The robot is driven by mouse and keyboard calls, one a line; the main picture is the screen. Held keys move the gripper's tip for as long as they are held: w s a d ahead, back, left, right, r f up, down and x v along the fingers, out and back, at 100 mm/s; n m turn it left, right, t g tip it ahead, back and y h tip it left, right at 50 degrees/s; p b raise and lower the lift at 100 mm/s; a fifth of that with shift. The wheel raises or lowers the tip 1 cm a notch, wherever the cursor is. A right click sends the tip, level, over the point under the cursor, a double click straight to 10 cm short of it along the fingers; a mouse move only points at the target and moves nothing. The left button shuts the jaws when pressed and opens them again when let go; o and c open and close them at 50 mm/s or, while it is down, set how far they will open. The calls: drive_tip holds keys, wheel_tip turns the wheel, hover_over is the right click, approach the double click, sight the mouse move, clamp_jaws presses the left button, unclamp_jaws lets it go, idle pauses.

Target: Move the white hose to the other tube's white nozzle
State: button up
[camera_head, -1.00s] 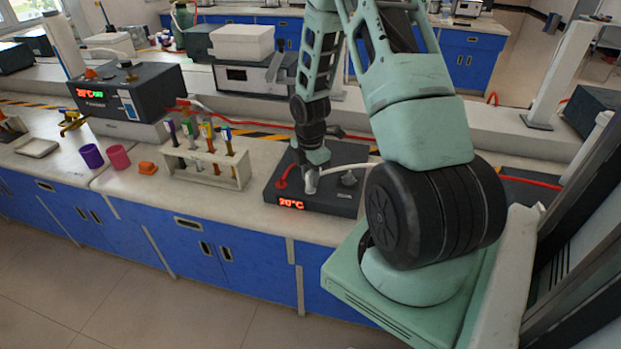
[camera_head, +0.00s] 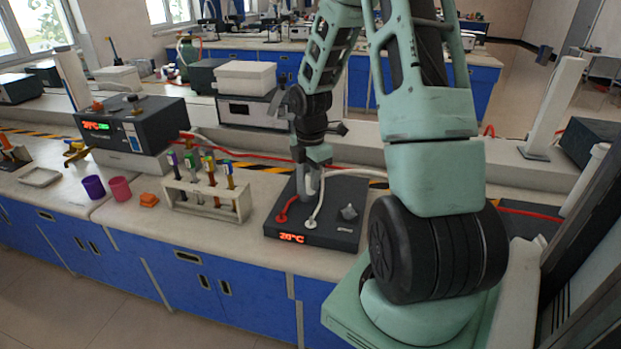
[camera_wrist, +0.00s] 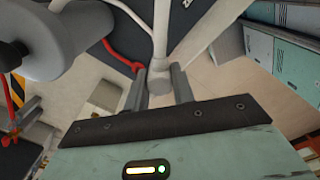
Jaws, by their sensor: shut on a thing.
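The white hose (camera_head: 322,188) rises from the top of a black heater box (camera_head: 336,228) and bends right behind my arm. Its low end (camera_head: 311,224) appears to sit on the box. My gripper (camera_head: 308,192) points down above the box, close beside the hose. In the wrist view my gripper (camera_wrist: 159,82) has its fingers on both sides of a pale round end, with the white hose (camera_wrist: 161,25) running up from it. It is shut on the hose; whether the hose is clear of the box I cannot tell. No other white nozzle can be told apart.
A red hose end (camera_head: 281,217) sits on the box left of the white hose; a knob (camera_head: 348,212) is to the right. A tube rack (camera_head: 215,203), pink cup (camera_head: 120,189) and purple cup (camera_head: 93,187) stand left. A second black unit (camera_head: 135,125) is further left.

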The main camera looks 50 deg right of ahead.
drive_tip(key=shift+r+p, duration=1.6)
